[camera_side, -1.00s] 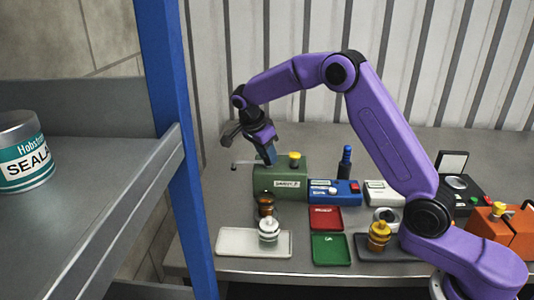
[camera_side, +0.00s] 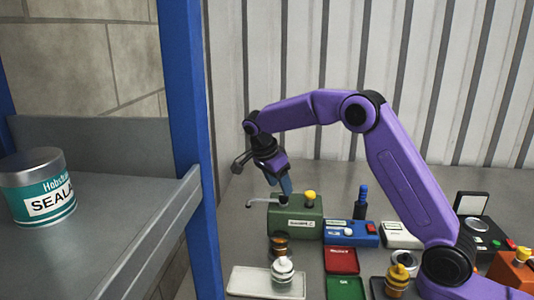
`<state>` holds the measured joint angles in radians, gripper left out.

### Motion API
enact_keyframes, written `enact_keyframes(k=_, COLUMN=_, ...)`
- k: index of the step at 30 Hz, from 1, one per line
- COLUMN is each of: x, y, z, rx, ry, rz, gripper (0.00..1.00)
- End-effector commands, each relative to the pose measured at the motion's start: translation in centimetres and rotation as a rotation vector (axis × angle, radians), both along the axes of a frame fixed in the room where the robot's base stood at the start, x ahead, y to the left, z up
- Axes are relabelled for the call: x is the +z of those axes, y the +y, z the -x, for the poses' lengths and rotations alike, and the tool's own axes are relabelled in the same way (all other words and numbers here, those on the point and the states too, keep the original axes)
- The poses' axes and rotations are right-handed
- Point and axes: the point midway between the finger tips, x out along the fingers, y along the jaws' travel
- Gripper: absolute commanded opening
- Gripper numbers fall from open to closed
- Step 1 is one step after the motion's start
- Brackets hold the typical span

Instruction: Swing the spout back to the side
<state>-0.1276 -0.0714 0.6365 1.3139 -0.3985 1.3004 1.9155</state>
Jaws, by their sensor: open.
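The green dispenser box (camera_side: 295,221) stands on the bench with a yellow knob on top. Its thin grey spout (camera_side: 262,204) points out to the left, with a bent tip at its free end. My gripper (camera_side: 286,193) is open and points down at the top of the box, close to the root of the spout. The fingers overlap the box top in this view. I cannot tell whether they touch the spout.
A blue unit (camera_side: 350,234) and a dark blue bottle (camera_side: 361,203) stand to the right. A red tray (camera_side: 341,261), a green tray (camera_side: 346,288) and a white tray (camera_side: 250,281) lie in front. A blue post (camera_side: 189,130) and shelf are at the left.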

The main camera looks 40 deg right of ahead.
Motion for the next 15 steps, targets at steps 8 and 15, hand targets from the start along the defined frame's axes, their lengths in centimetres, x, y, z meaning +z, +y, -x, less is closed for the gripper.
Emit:
enact_keyframes(k=8, x=5.5, y=2.4, z=-0.1, rx=0.003, ry=-0.004, rz=-0.001, gripper=0.56)
enact_keyframes(k=15, x=9.2, y=3.9, z=-0.1, rx=0.002, ry=-0.003, rz=-0.001, gripper=0.56)
